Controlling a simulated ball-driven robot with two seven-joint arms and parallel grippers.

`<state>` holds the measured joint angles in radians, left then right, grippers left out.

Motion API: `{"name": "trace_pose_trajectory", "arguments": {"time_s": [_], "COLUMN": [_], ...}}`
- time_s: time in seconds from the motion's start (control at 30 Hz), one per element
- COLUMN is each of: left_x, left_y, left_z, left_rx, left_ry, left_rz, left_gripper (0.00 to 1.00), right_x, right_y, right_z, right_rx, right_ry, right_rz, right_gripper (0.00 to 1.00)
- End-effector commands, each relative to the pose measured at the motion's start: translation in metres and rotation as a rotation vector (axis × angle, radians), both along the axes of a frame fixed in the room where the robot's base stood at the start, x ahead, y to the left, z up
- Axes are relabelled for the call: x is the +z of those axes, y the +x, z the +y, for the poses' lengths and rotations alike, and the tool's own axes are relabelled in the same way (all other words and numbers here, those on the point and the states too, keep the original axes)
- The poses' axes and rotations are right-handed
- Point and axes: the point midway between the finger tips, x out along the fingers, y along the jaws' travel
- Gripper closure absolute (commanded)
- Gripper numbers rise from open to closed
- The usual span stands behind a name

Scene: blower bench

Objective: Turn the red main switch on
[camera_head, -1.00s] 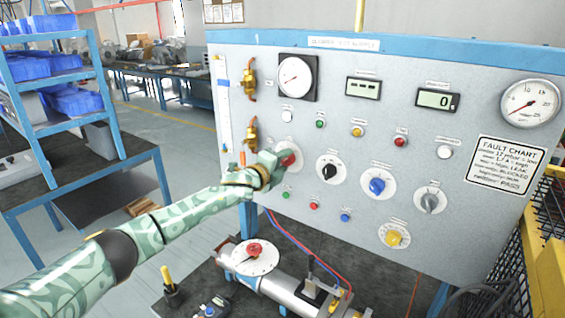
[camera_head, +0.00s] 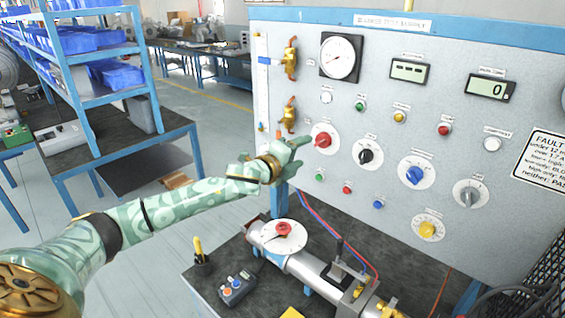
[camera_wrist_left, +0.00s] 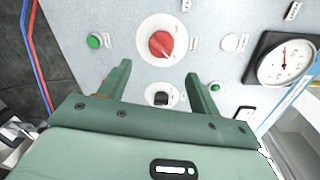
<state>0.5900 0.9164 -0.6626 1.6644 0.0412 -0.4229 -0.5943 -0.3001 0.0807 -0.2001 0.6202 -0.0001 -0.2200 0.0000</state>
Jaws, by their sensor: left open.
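The red main switch (camera_head: 323,140) is a red knob on a round white plate at the left of the grey panel (camera_head: 300,215). It also shows in the left wrist view (camera_wrist_left: 161,44), ahead of the fingertips, with its pointer tilted. My left gripper (camera_head: 297,150) is open and empty, just left of the switch and apart from it. In the left wrist view its two green fingers (camera_wrist_left: 157,80) point toward the panel, with a black part between them. My right gripper is not in view.
Black (camera_head: 367,153), blue (camera_head: 416,173) and grey (camera_head: 470,194) knobs sit right of the switch. Brass valves (camera_head: 289,115) are close above the gripper. A cylinder with a dial (camera_head: 283,237) lies on the bench below. Open floor lies behind my arm.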

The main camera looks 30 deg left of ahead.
Motion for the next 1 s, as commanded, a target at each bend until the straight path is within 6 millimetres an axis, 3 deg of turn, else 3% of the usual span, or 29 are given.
{"name": "trace_pose_trajectory", "arguments": {"time_s": [0.1, 0.33, 1.0], "left_x": [-0.001, 0.003, 0.005], "left_y": [-0.032, -0.066, -0.073], "left_z": [0.005, 0.009, 0.009], "left_rx": [0.000, 0.000, 0.000], "left_ry": [0.005, 0.000, -0.003], "left_rz": [0.004, 0.003, 0.003], "left_gripper": [0.37, 0.37, 0.37], "right_x": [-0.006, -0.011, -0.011], "right_y": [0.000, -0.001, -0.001], "right_z": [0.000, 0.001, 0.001], "right_rx": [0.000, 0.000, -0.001], "right_ry": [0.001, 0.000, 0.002], "right_rz": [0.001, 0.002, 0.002], "right_gripper": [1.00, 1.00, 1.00]}}
